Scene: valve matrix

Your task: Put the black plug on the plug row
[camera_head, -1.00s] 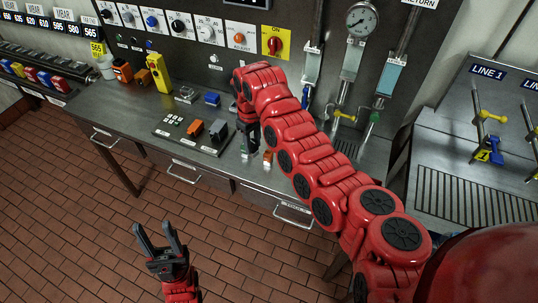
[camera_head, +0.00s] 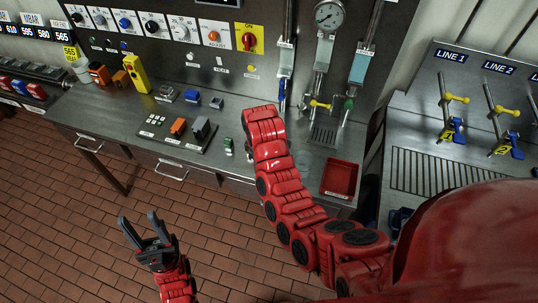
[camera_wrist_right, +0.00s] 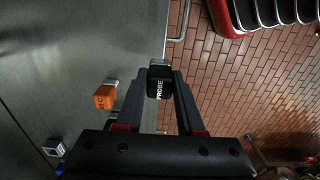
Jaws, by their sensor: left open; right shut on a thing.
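In the right wrist view, my right gripper (camera_wrist_right: 160,88) is shut on a black plug (camera_wrist_right: 159,82) marked PROBE. The plug is between the fingertips, over the counter's front edge in that picture. In the head view the right gripper and plug are hidden by my red arm. My left gripper (camera_head: 150,232) is open and empty above the brick floor. I cannot tell which thing is the plug row.
A green piece (camera_head: 228,146) stands on the counter (camera_head: 110,113) near my right arm. An orange plug (camera_wrist_right: 105,96) shows in the wrist view. A red tray (camera_head: 340,178) lies right of the arm. Blue (camera_head: 192,95) and grey pieces stand farther back, near a yellow device (camera_head: 137,75).

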